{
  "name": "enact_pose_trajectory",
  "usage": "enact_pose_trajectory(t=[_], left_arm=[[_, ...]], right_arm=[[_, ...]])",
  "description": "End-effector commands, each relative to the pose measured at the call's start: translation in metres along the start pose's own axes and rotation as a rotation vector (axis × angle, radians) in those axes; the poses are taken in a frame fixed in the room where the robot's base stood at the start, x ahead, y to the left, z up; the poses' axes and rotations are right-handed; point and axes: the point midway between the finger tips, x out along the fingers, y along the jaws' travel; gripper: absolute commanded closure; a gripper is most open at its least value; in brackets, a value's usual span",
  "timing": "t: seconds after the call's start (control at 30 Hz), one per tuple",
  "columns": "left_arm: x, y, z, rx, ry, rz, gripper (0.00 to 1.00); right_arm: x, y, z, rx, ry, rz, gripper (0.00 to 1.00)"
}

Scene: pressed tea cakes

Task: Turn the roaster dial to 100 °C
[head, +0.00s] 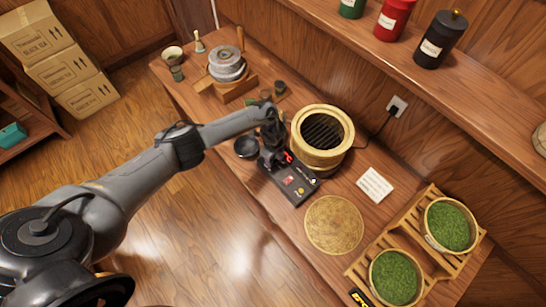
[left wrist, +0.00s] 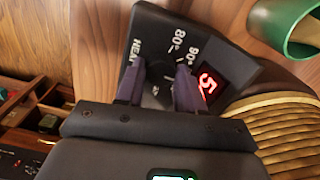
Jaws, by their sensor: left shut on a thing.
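The roaster (head: 322,150) is a round bamboo-rimmed drum with a dark grate inside, on the wooden counter. Its black control box (head: 291,187) stands at its front left. My left gripper (head: 270,155) is over the far left end of that box. In the left wrist view my left gripper (left wrist: 158,90) has its two fingers around the dark dial (left wrist: 157,70) and is shut on it. The marks 80° and 90° and part of a heat label show around the dial. A red display (left wrist: 207,83) shows a 5, the rest hidden by a finger. The dial's pointer is not clear.
A white card (head: 374,184) and a round woven mat (head: 334,224) lie right of the box. Two bowls of green leaves (head: 447,226) sit on a wooden rack. A stone mill (head: 227,66) stands farther back.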

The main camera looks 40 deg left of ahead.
Motion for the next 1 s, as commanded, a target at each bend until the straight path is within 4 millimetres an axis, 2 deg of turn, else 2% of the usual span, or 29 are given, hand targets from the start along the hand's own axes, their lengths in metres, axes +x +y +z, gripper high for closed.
enact_pose_trajectory(t=[0.5, 0.53, 0.7, 1.0], left_arm=[[-0.0007, -0.0004, -0.0004, -0.021, 0.001, -0.001, 0.93], [-0.0007, -0.0004, -0.0004, -0.021, 0.001, -0.001, 0.61], [-0.0006, -0.0004, -0.0003, -0.021, 0.001, -0.001, 0.37], [0.0003, -0.0002, 0.0001, -0.012, 0.0, 0.0, 0.37]], right_arm=[[-0.0012, 0.0019, 0.0002, -0.008, -0.001, 0.006, 0.57], [-0.0012, 0.0019, 0.0002, -0.008, -0.001, 0.006, 0.57], [-0.0012, 0.0015, 0.0001, -0.006, -0.001, 0.005, 0.57], [-0.0001, 0.0, 0.0001, 0.0, 0.0, 0.0, 0.57]])
